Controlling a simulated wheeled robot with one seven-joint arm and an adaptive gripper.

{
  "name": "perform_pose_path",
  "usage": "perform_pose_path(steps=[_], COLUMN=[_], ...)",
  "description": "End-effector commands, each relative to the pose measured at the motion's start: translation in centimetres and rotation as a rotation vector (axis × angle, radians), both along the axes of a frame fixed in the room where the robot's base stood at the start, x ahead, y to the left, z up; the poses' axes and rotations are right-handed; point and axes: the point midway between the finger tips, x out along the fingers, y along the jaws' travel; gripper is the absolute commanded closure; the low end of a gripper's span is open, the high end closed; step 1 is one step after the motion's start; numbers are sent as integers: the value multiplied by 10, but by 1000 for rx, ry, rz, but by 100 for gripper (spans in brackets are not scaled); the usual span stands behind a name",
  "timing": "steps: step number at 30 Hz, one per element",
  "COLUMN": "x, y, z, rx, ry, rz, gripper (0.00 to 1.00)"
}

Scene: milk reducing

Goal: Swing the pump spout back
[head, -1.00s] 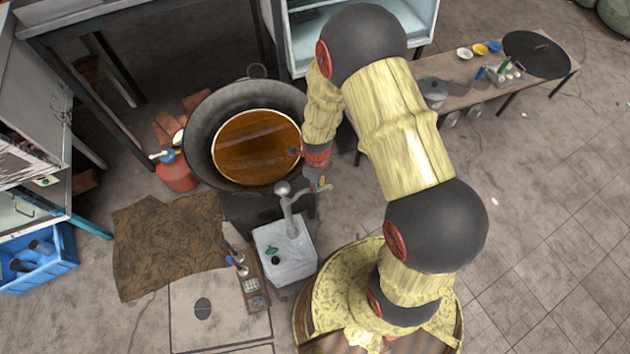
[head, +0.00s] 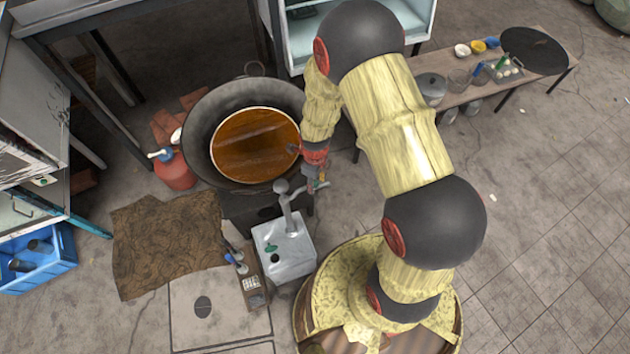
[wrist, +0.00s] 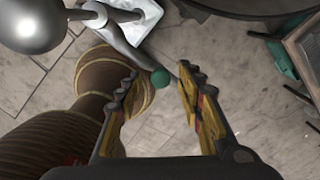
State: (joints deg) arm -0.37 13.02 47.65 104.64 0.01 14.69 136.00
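The pump (head: 287,208) is a grey metal post with a round knob on top, standing on a pale box (head: 284,250). Its curved arm reaches right, toward my gripper (head: 317,183). In the wrist view the knob (wrist: 32,20) is at the upper left, and the grey curved arm (wrist: 118,38) ends in a green ball tip (wrist: 160,78). My gripper (wrist: 161,74) is open, with one finger on each side of that tip. Gaps show on both sides, and I cannot tell whether anything touches.
A wok (head: 197,135) of brown liquid stands just behind the pump, close to my gripper. A red canister (head: 175,172) is left of it. A low bench (head: 545,92) with bowls is at the back right.

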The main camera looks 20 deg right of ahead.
Motion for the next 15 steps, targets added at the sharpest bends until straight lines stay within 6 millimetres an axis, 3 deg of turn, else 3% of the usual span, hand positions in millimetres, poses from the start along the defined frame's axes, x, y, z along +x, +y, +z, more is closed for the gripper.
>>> perform_pose_path(steps=[5,15], x=[1,1], y=[0,0], z=[11,76], rx=[0,0], ry=[-3,-4], rz=[0,0], gripper=[62,62])
